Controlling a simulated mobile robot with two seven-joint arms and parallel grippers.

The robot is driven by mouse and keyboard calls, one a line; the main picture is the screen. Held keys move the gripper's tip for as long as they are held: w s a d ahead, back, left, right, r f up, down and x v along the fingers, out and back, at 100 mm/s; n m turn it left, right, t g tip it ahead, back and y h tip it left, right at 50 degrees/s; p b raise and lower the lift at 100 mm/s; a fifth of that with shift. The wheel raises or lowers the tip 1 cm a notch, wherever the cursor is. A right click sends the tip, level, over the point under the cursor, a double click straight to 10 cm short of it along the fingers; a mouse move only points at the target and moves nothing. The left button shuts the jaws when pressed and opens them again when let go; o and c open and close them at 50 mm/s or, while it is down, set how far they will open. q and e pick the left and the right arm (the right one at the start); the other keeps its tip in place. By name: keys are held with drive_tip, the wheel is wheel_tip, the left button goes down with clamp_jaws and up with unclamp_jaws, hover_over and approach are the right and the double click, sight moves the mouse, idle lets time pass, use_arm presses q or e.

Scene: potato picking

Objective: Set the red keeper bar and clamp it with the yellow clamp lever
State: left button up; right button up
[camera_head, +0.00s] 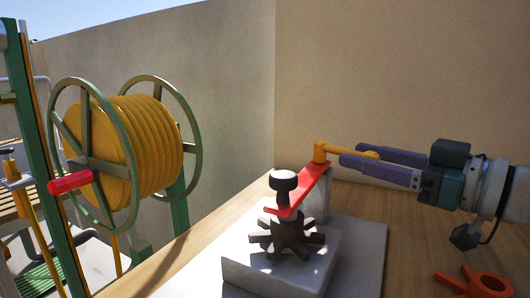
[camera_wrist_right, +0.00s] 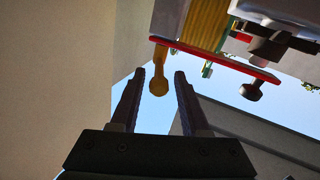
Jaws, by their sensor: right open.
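The red keeper bar (camera_head: 304,192) lies across from a grey block to the dark knobbed post (camera_head: 284,184) above the brown star wheel (camera_head: 287,238). It also shows in the right wrist view (camera_wrist_right: 215,60). The yellow clamp lever (camera_head: 337,151) sits at the bar's far end, its arm pointing right. In the right wrist view, the lever's rounded end (camera_wrist_right: 158,87) lies between my right fingertips (camera_wrist_right: 160,73), with gaps at both sides. My right gripper (camera_head: 349,155) is open around that end, coming from the right. My left gripper is out of view.
The wheel stands on a pale block (camera_head: 250,272) on a wooden table (camera_head: 215,212). A yellow hose reel (camera_head: 140,135) with green wheels stands left. Beige walls (camera_head: 400,70) rise behind.

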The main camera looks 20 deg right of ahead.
drive_tip(key=shift+x, duration=1.25)
clamp_jaws()
idle(0.6)
